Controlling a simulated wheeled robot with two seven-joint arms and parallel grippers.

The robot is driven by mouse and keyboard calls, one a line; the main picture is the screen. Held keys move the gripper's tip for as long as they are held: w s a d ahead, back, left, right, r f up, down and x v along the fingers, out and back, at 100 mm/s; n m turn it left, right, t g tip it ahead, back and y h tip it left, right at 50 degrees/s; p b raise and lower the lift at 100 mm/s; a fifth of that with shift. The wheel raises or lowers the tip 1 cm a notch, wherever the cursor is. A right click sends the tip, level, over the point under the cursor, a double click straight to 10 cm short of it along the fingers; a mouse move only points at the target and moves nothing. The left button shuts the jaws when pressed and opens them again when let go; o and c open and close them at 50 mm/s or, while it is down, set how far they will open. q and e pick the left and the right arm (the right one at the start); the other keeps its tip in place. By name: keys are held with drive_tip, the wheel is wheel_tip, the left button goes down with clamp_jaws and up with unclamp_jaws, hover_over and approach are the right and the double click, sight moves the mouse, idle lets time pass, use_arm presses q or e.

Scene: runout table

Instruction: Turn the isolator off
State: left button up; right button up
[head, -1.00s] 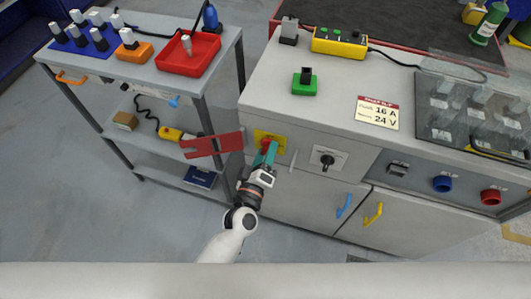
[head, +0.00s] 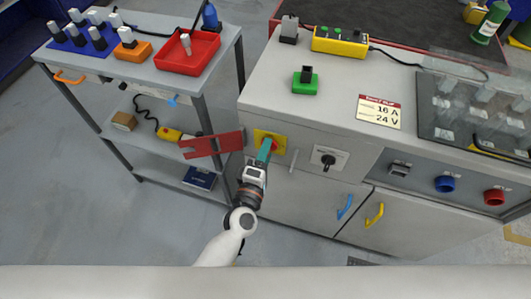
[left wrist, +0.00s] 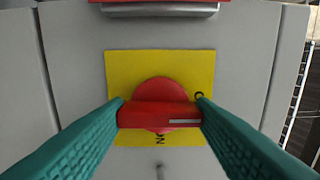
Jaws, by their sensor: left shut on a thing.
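The isolator is a red rotary knob with a bar handle (left wrist: 160,115) on a yellow plate (left wrist: 120,70) on the bench front. In the head view its yellow plate (head: 278,139) shows beside my left gripper (head: 265,150). In the left wrist view the teal fingers of my left gripper (left wrist: 160,114) close on both ends of the bar, which lies level across that picture. A pale line marks the bar's right end, beside a round black letter partly hidden by the right finger. Sideways letters, seemingly "ON", stand below the knob. My right gripper is not seen.
A red hinged flap (head: 212,144) stands out left of the plate. A thin pale pin (head: 293,161) and a black rotary switch (head: 328,160) are to the right. A grey trolley (head: 150,70) stands at the left, with open floor in front.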

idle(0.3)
use_arm(q)
drive_tip(key=o, duration=1)
drive_tip(key=shift+s, duration=0.1)
drive_tip(key=v, duration=1.2)
drive_tip(key=shift+b, duration=0.4)
